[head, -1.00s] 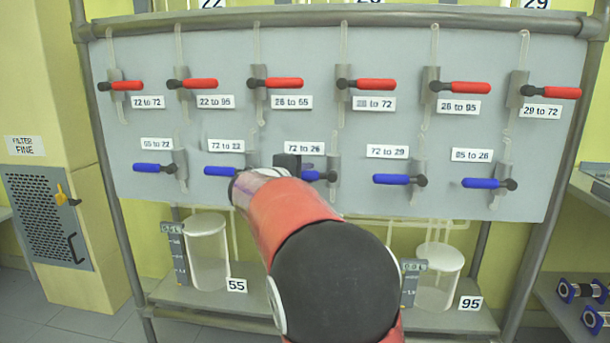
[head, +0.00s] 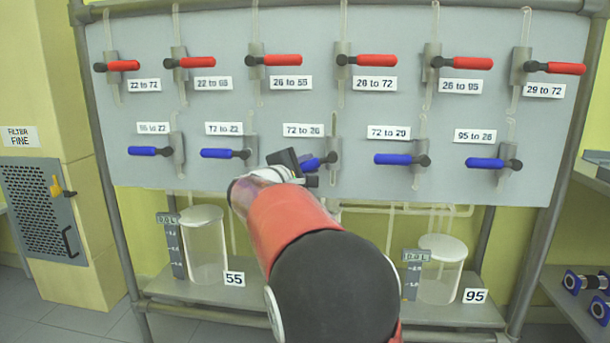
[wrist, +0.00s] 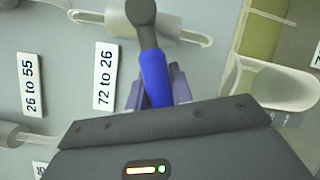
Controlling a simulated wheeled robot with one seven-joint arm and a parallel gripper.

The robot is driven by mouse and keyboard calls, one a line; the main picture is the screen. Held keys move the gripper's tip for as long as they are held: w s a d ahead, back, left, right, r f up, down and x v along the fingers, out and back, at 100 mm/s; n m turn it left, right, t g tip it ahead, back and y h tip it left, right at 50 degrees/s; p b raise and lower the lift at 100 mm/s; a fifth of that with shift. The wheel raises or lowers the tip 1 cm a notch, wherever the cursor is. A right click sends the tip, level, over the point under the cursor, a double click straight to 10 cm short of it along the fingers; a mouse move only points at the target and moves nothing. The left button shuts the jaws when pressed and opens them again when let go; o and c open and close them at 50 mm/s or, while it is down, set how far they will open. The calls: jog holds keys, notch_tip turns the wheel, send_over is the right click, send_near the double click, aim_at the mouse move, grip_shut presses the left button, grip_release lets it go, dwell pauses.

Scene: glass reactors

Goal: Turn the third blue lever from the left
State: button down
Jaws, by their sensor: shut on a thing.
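The third blue lever from the left (head: 312,163) is on the lower row of the grey panel (head: 380,108), below the label "72 to 26". Its handle points left from its dark pivot and looks tilted slightly down. My gripper (head: 300,165) is at this handle, partly hidden by my own arm in the head view. In the wrist view, the blue handle (wrist: 155,78) runs down from its dark pivot to between the two fingers of my gripper (wrist: 157,90), which are shut on it. The handle's far end is hidden behind the gripper body.
Other blue levers (head: 228,153) (head: 402,159) stand on both sides in the same row. Red levers (head: 275,60) fill the row above. Glass vessels (head: 205,248) (head: 440,272) stand on the shelf below. Grey posts frame the panel.

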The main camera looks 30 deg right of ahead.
jog(key=shift+s+d+f+n+t+h+b, duration=0.2)
jog(key=shift+f+n+b, duration=0.25)
jog(key=shift+n+b, duration=0.45)
jog(key=shift+s+d+f+n+t+h+b, duration=0.1)
jog(key=shift+d+f+n+t+h+b, duration=0.25)
jog(key=shift+n+b, duration=0.5)
jog(key=shift+a, duration=0.15)
jog(key=c, duration=1.2)
grip_release()
jog(key=shift+c, duration=0.2)
jog(key=v, duration=0.8)
jog(key=shift+b, duration=0.35)
jog(key=shift+c, duration=0.3)
